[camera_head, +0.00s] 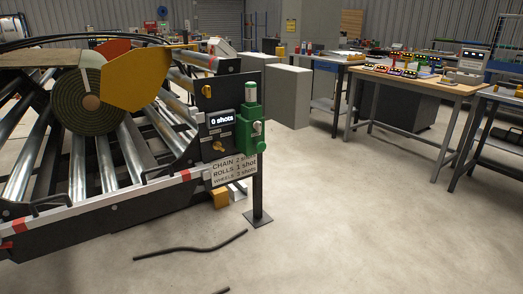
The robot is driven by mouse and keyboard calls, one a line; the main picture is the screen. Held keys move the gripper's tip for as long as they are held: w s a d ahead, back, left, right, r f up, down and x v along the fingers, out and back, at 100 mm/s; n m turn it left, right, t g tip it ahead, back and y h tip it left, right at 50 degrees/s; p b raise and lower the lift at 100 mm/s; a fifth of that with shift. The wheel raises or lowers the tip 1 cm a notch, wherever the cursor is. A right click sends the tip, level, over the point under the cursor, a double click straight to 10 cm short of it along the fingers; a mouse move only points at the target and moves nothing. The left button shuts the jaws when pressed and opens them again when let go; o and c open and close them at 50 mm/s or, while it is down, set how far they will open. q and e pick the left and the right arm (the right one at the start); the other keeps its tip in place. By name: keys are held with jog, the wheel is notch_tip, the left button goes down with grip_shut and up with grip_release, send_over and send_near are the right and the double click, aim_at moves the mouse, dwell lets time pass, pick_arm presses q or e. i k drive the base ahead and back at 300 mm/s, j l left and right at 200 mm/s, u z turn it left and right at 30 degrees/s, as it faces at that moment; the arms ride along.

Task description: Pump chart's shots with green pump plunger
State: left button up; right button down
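The green pump (250,125) is mounted on a dark post beside the turf roll machine, with a paler green plunger (251,92) at its top. Neither of my grippers shows in the head view.
The machine with metal rollers and a turf roll (90,98) fills the left. A dark hose (190,248) lies on the floor in front. The post's foot plate (258,218) stands on the floor. Workbenches (420,84) stand at the right. The floor at centre right is clear.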

aim_at(260, 146)
jog(key=i+z, duration=0.2)
jog(key=i, duration=1.5)
